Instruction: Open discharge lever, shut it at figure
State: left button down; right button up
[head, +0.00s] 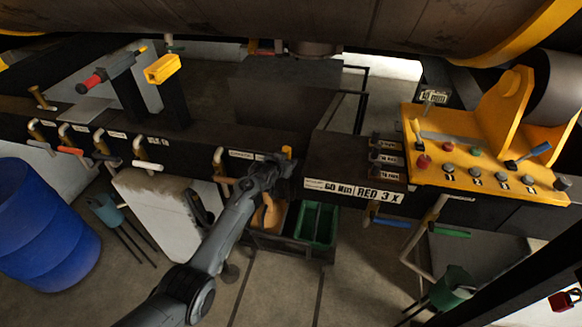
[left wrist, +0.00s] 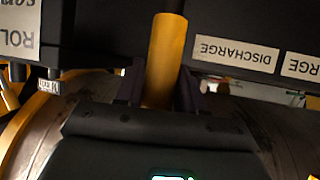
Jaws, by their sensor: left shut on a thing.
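My left gripper (head: 282,166) is at the front face of the dark bench, near its middle. It is shut on the yellow lever handle (left wrist: 166,50), which stands between its two fingers in the left wrist view. A white label reading DISCHARGE (left wrist: 236,54) is upside down beside the handle there. In the head view a little of the yellow handle (head: 287,151) shows past the fingers; the rest is hidden by my gripper. A white placard (head: 352,190) reads "60 Min RED 3 X" just to the right. My right gripper is not in view.
A green bin (head: 316,224) stands below the gripper. Several coloured levers, including an orange one (head: 71,150), line the bench front at left. A yellow control panel (head: 478,170) with buttons is at right. A blue barrel (head: 40,225) stands at far left.

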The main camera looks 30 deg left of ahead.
pick_arm(q)
jog(key=shift+a+f, duration=0.1)
jog(key=shift+f, duration=0.15)
jog(key=c, duration=1.1)
grip_release()
jog(key=o, duration=0.3)
jog(key=shift+w+r, duration=0.15)
jog(key=shift+w, duration=0.1)
jog(key=shift+s, duration=0.1)
jog(key=shift+v, duration=5.4)
jog(key=shift+r, duration=0.1)
